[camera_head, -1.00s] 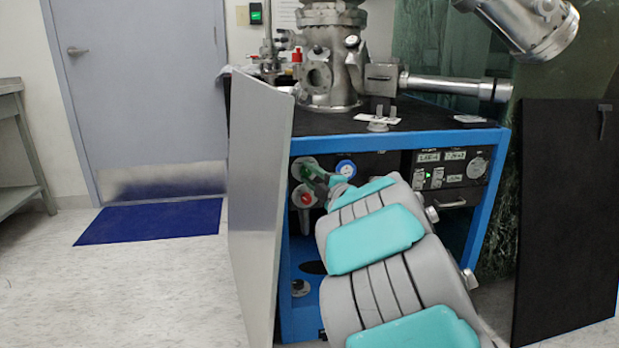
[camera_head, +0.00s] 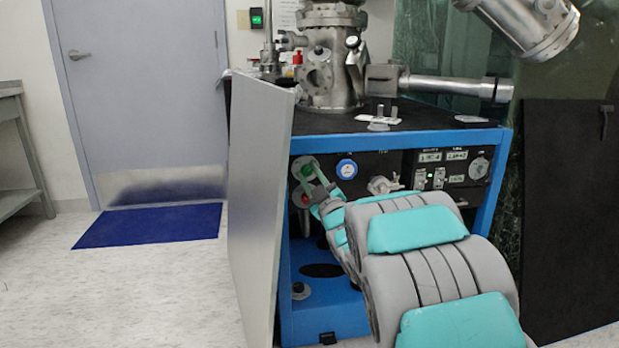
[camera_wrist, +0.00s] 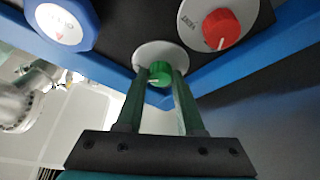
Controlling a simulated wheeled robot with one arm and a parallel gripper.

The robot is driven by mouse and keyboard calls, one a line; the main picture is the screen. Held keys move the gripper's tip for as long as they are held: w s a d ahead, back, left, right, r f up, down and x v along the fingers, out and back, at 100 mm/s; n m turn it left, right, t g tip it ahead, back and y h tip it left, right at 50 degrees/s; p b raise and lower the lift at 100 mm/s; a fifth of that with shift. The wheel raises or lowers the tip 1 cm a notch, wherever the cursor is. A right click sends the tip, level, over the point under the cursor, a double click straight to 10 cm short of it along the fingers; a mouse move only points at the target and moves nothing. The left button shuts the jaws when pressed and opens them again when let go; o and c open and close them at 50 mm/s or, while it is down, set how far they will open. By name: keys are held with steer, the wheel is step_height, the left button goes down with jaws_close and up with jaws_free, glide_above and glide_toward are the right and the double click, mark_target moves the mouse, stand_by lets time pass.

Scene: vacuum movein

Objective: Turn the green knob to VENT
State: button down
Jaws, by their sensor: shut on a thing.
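The green knob (camera_wrist: 160,74) sits on a round pale plate (camera_wrist: 150,52) on the dark panel. Its white pointer mark faces left in the wrist view. The knob also shows at the panel's left end in the head view (camera_head: 307,171). My gripper (camera_wrist: 162,76) has one finger on each side of the green knob and is shut on it. The fingers partly cover the plate in the wrist view. I cannot read any VENT lettering around the green knob.
A red knob (camera_wrist: 221,29) on its own plate and a blue round gauge or regulator (camera_wrist: 60,22) are close to my gripper. An open grey side panel (camera_head: 262,200) stands left of the blue-framed cabinet (camera_head: 400,142). Instruments with displays (camera_head: 440,157) are to the right.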

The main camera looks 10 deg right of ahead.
steer(key=shift+f+m, duration=0.1)
steer(key=shift+m, duration=0.3)
steer(key=c, duration=0.5)
jaws_free()
steer(key=v, duration=0.7)
steer(key=shift+s+f, duration=0.1)
steer(key=shift+s, duration=0.25)
steer(key=shift+h, duration=0.4)
